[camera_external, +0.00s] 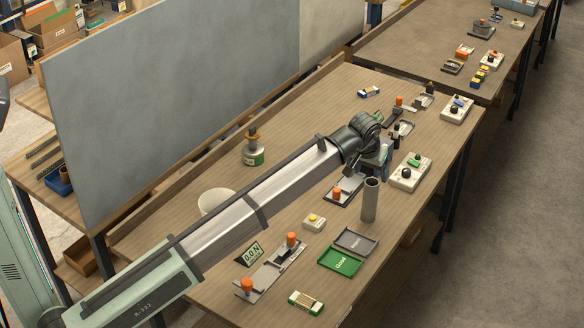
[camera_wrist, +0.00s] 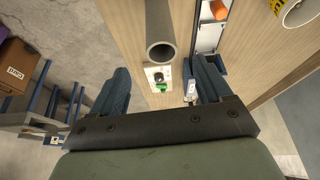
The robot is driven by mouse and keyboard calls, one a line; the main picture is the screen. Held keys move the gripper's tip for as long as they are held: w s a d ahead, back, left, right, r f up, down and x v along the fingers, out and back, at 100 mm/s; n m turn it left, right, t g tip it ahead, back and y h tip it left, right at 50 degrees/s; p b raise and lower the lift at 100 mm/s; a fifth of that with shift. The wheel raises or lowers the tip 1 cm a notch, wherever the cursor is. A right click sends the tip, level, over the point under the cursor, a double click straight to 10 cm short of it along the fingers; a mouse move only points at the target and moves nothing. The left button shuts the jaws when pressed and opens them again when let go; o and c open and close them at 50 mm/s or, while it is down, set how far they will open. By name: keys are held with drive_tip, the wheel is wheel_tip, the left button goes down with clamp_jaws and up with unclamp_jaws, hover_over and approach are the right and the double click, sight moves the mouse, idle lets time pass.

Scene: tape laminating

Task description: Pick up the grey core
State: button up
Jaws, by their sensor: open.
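The grey core (camera_external: 370,201) is a hollow grey tube standing upright on the wooden table in the external view. In the wrist view the grey core (camera_wrist: 161,28) enters from the top middle with its round open end facing me. My gripper (camera_wrist: 160,82) is open and empty. Its two dark fingers are spread wide, and the core's end lies ahead of them, near the middle of the gap. In the external view my gripper (camera_external: 375,158) is just behind and above the core, its fingers mostly hidden by my wrist.
A white box with a green button (camera_external: 410,172) is right of the core. A flat fixture with an orange knob (camera_external: 345,190) is left of it. A dark tray (camera_external: 357,241) and a green tray (camera_external: 340,261) lie in front.

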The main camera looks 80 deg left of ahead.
sight(373, 183)
drive_tip(key=x, duration=0.5)
drive_tip(key=shift+f, duration=0.15)
drive_tip(key=shift+s+x, duration=0.2)
drive_tip(key=shift+x, duration=2.6)
drive_tip(key=shift+d, duration=0.1)
drive_tip(key=c, duration=1)
